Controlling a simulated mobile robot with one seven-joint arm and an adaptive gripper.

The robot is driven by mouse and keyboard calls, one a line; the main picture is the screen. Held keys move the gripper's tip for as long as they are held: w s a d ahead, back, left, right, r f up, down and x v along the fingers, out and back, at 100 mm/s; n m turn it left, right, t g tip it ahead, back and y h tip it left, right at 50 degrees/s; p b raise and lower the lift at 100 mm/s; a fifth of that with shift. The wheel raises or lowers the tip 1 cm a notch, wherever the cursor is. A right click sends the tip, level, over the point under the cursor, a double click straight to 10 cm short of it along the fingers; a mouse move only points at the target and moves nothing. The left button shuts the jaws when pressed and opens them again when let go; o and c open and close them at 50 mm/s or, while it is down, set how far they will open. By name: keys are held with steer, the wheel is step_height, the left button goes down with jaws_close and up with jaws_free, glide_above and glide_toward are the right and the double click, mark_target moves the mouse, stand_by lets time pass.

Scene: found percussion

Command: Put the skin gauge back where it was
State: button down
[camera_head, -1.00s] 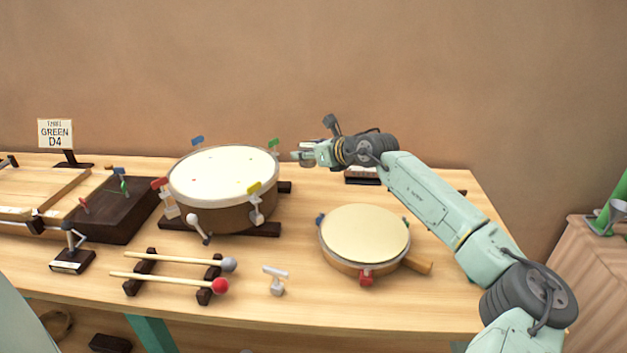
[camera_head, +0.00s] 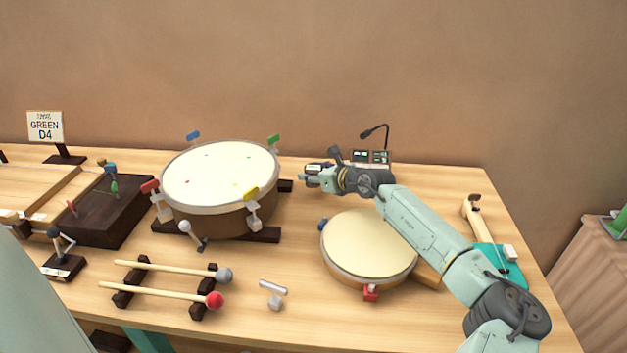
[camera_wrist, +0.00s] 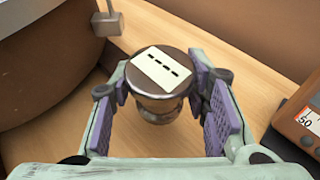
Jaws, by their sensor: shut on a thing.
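The skin gauge (camera_wrist: 161,72), a small round dark metal body with a pale display of dashes, is between my gripper's purple-padded fingers (camera_wrist: 160,100) in the wrist view. My gripper is shut on it and holds it upright. In the head view my gripper (camera_head: 309,175) is just right of the large drum (camera_head: 220,177), near the back of the table. The gauge's underside and any gap to the wood below are hard to judge.
The large drum's wall (camera_wrist: 40,60) stands close on the left in the wrist view. A box with lit displays (camera_head: 371,157) and a thin lamp stands behind my arm. A smaller drum (camera_head: 368,245) is in front. Bare table lies between the drums.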

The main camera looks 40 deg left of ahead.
steer(key=shift+f+p, duration=0.3)
steer(key=shift+f, duration=1.1)
steer(key=shift+f, duration=0.1)
steer(key=shift+f, duration=0.2)
steer(key=c, duration=0.9)
jaws_free()
steer(key=shift+r, duration=0.1)
steer(key=shift+r, duration=0.25)
steer(key=b+v, duration=0.3)
steer(key=v, duration=0.8)
steer(key=shift+d+f, duration=0.15)
steer(key=shift+d, duration=0.05)
steer(key=shift+s+d, duration=0.15)
steer(key=shift+d, duration=0.15)
